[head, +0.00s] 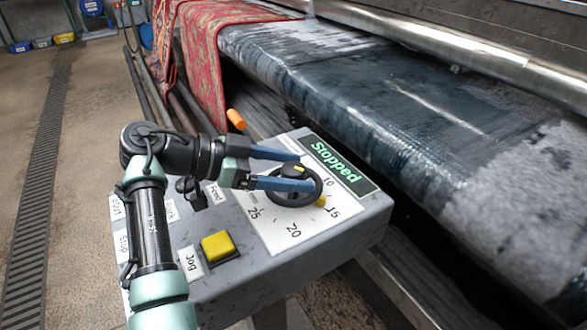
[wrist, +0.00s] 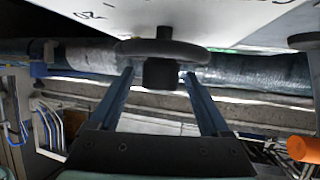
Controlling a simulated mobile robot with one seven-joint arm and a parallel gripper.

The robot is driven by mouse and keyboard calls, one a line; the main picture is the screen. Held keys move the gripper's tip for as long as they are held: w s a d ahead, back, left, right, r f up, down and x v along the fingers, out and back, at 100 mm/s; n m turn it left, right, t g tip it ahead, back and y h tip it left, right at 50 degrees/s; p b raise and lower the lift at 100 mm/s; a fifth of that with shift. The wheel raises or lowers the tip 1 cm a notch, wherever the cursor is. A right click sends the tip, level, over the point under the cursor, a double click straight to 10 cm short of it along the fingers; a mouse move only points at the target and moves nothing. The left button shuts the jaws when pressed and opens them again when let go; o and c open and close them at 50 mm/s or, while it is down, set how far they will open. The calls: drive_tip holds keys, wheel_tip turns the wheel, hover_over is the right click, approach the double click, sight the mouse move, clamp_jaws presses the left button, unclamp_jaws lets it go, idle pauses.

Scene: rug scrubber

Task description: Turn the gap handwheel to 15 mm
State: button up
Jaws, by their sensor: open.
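The gap handwheel (head: 290,205) is a black wheel on the sloping top of a grey control box. A white dial plate (head: 273,235) under it is marked 10, 15, 20 and 25. A yellow pointer (head: 321,201) at the wheel's rim lies close to the 15 mark. My gripper (head: 305,171) is open, its blue fingers reaching over the wheel from the left. In the wrist view, the wheel (wrist: 190,53) appears edge-on, and its dark hub knob (wrist: 160,73) stands between the fingertips, with a gap on each side.
The display (head: 335,162) on the box reads "Stopped". A yellow Jog button (head: 217,247) sits left of the dial, and a black switch by the Feed label is partly behind my arm. A wet dark roller bed (head: 400,105) runs behind the box, with a red rug (head: 205,55) at its left.

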drive_tip(key=p+v, duration=0.1)
drive_tip(key=v, duration=1.1)
drive_tip(key=shift+a, duration=0.2)
drive_tip(key=shift+s, duration=0.1)
